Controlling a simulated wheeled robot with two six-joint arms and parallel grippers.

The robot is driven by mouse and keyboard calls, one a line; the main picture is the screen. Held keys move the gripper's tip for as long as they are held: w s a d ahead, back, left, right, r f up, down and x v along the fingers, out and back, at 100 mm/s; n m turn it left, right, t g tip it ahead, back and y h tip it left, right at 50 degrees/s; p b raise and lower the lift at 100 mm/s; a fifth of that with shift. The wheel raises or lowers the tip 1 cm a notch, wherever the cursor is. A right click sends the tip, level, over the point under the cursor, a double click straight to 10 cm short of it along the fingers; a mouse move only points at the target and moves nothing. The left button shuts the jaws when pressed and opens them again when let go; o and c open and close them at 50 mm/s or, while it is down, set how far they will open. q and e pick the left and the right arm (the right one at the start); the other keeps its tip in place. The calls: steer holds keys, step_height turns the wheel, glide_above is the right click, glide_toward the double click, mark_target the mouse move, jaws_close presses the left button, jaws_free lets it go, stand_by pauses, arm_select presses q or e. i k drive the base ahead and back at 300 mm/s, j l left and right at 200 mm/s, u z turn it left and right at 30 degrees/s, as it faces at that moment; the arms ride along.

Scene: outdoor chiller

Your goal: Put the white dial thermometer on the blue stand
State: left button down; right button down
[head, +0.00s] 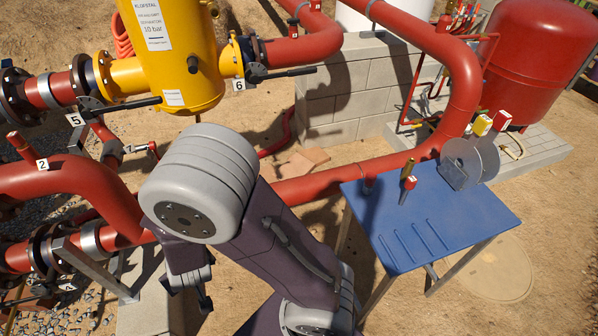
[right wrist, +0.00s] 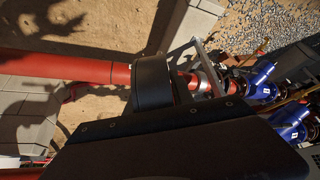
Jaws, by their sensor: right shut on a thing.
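The blue stand (head: 455,222), a blue-topped table with raised ribs, is at the right in the head view. My right gripper (head: 203,301) hangs low left of centre there, well left of the stand, partly hidden by my arm. In the right wrist view a black round case (right wrist: 152,82) sits at my dark gripper body, and the gripper is shut on it. No white dial face shows, so I cannot tell from its look that this is the white dial thermometer. My left gripper is not in view.
Two grey discs (head: 470,162) with yellow and red tags stand at the stand's back edge. Red pipes (head: 320,183) run behind the arm. The stand's front and right are clear.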

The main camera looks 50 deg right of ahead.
mark_target(458, 226)
steer(key=k+l+z, duration=0.15)
steer(key=k+l, duration=0.6)
steer(key=k+l+z, duration=0.1)
steer(key=k+l, duration=0.65)
steer(key=l, duration=0.2)
steer(key=k+l, duration=0.2)
steer(key=l, duration=0.15)
steer(key=k+l+z, duration=0.1)
steer(key=l, duration=0.3)
steer(key=k+l, duration=0.3)
steer(key=k+l+z, duration=0.05)
